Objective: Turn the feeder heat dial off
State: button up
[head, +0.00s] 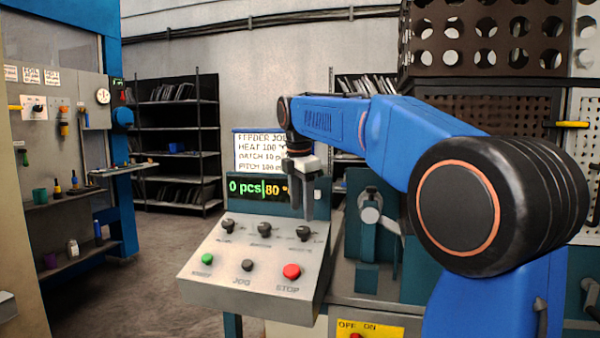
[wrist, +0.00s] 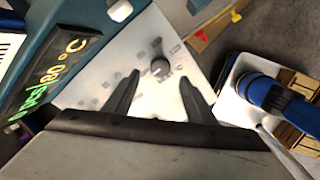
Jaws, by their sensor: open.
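The grey control panel (head: 235,285) has three dark dials in a row: left (head: 229,227), middle (head: 265,229) and right (head: 304,232). Their labels are too blurred to read, so I cannot tell which one is heat. The display (head: 258,190) reads 0 pcs and 80 °C. My gripper (head: 304,212) is open, pointing down over the right end of the panel, just above the right dial. In the wrist view one dial (wrist: 160,68) with marks around it lies between the tips of my open gripper (wrist: 160,78); no contact is visible.
Below the dials are a green button (head: 207,259), a black JOG button (head: 247,265) and a red STOP button (head: 291,271). Machinery (head: 375,230) stands close on the right. The floor (head: 130,260) left of the panel is clear.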

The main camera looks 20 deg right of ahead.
jog(key=v, duration=1.1)
jog(key=shift+f, duration=0.1)
